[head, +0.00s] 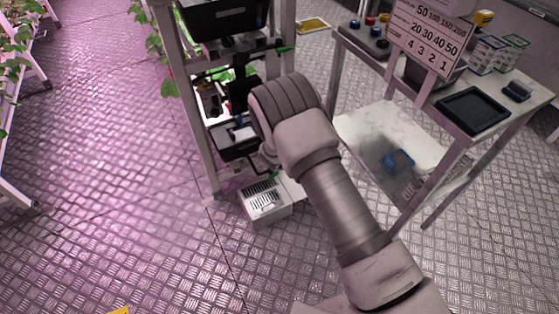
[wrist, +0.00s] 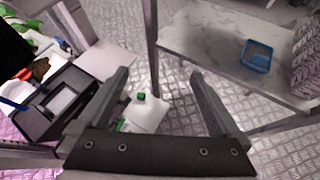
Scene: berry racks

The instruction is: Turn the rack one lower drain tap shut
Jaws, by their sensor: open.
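The rack (head: 198,110) stands at the centre of the head view, partly hidden by my arm. A small green tap handle (head: 273,175) shows low on it, just above a white slotted box. In the wrist view a small green piece (wrist: 141,97) lies between my fingers against a white surface, and another green bit (wrist: 120,124) shows beside the left finger. I cannot tell which of these is the handle. My gripper (wrist: 160,75) is open and empty, its fingers wide apart. In the head view my arm hides it.
A second green handle (head: 285,48) sits higher on the rack. The white slotted box (head: 268,213) stands on the floor. A black tray (wrist: 45,125) is left of my fingers. A table with a lower shelf (head: 365,130) holding a blue frame (head: 398,161) stands at the right.

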